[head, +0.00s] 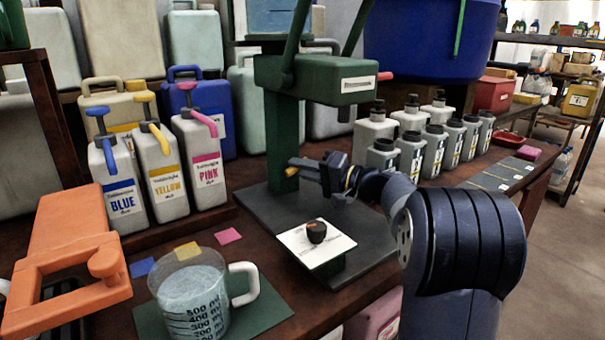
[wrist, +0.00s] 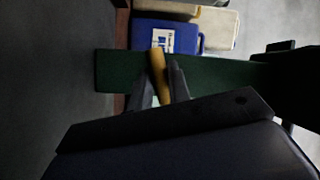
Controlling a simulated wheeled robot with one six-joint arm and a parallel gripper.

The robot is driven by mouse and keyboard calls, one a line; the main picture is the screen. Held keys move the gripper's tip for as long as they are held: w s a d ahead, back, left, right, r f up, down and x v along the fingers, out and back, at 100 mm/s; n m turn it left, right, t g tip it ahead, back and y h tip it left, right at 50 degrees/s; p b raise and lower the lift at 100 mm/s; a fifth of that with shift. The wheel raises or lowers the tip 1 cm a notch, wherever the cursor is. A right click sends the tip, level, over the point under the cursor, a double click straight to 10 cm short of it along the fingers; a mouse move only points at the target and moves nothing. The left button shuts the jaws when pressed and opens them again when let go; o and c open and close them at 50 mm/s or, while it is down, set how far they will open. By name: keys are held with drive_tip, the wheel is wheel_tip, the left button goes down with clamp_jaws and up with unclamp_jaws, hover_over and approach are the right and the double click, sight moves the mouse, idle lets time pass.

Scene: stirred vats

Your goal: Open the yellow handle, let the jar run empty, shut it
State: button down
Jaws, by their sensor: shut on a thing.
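My gripper (head: 322,172) is beside the green post of the stand, its jaws closed around a yellow handle (head: 292,170). In the wrist view the yellow handle (wrist: 158,62) sticks out between the two fingers (wrist: 158,90), with the green post (wrist: 120,70) behind it. The fingers hide the handle's lower part. A clear measuring jug (head: 190,295) with a white handle and pale blue contents stands on a green mat at the front. No separate jar is clearly seen at the yellow handle, and no flow is visible.
A green stand head (head: 315,80) overhangs a grey base (head: 255,210). A white plate (head: 316,243) with a small dark knob sits on it. BLUE, YELLOW and PINK bottles (head: 160,185) stand at left, and an orange bracket (head: 70,245) is at far left. Several grey bottles (head: 411,152) stand behind my arm.

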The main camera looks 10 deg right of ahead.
drive_tip(key=shift+f+m+t+y+b, duration=0.1)
drive_tip(key=shift+m+t+y+b, duration=0.25)
drive_tip(key=shift+m, duration=0.6)
drive_tip(key=shift+f+m+t+y+b, duration=0.15)
drive_tip(key=shift+m+t, duration=0.3)
drive_tip(key=shift+m, duration=0.5)
drive_tip(key=shift+r, duration=0.1)
drive_tip(key=c, duration=1.3)
unclamp_jaws()
drive_tip(key=shift+r, duration=0.1)
